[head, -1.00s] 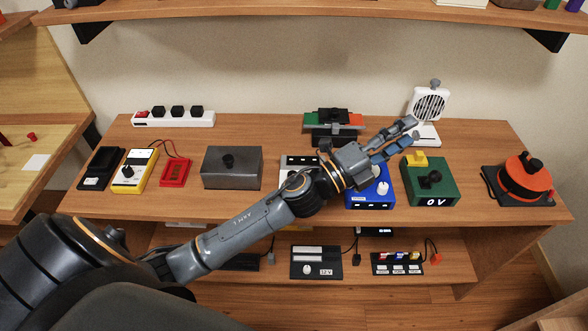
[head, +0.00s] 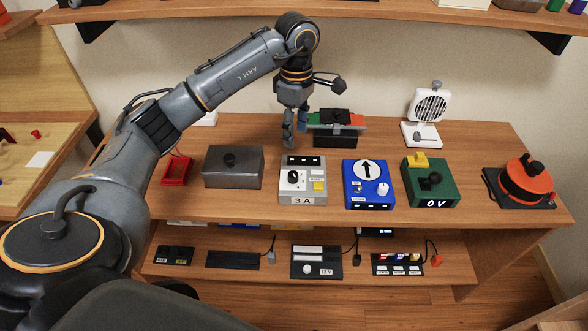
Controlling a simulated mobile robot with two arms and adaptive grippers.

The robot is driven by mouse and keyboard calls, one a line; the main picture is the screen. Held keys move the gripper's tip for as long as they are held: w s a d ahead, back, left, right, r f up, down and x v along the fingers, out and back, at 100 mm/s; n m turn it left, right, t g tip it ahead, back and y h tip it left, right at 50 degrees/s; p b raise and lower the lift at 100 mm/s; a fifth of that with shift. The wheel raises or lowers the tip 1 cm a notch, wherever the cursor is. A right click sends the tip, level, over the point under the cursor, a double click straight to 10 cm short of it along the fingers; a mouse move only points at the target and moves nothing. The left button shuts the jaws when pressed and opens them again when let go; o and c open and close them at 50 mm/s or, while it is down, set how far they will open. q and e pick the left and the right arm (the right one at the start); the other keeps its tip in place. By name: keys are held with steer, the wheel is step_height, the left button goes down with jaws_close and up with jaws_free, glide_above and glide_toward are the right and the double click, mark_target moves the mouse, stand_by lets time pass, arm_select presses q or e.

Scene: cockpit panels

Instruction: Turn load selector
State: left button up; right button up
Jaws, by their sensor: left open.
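Nothing in view is readable as "load selector", so I cannot tell which knob is meant. My left gripper (head: 295,130) is open and empty. It points down behind the grey box, left of the red and green device, and is apart from the knob. My right gripper is not in view.
A blue box with an arrow dial (head: 366,188), a green "0 V" box (head: 430,182) and an orange reel (head: 524,177) stand to the right. A dark box (head: 232,168) and a red tray (head: 176,171) stand left. A white fan (head: 427,105) is behind.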

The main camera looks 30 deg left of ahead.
mark_target(293, 173)
arm_select(q)
steer(key=f, duration=0.4)
steer(key=f+p, duration=0.1)
steer(key=f, duration=0.4)
steer(key=f+p, duration=0.1)
steer(key=f, duration=0.3)
steer(key=shift+s+f, duration=0.25)
steer(key=shift+f, duration=0.1)
steer(key=shift+a, duration=0.1)
jaws_close()
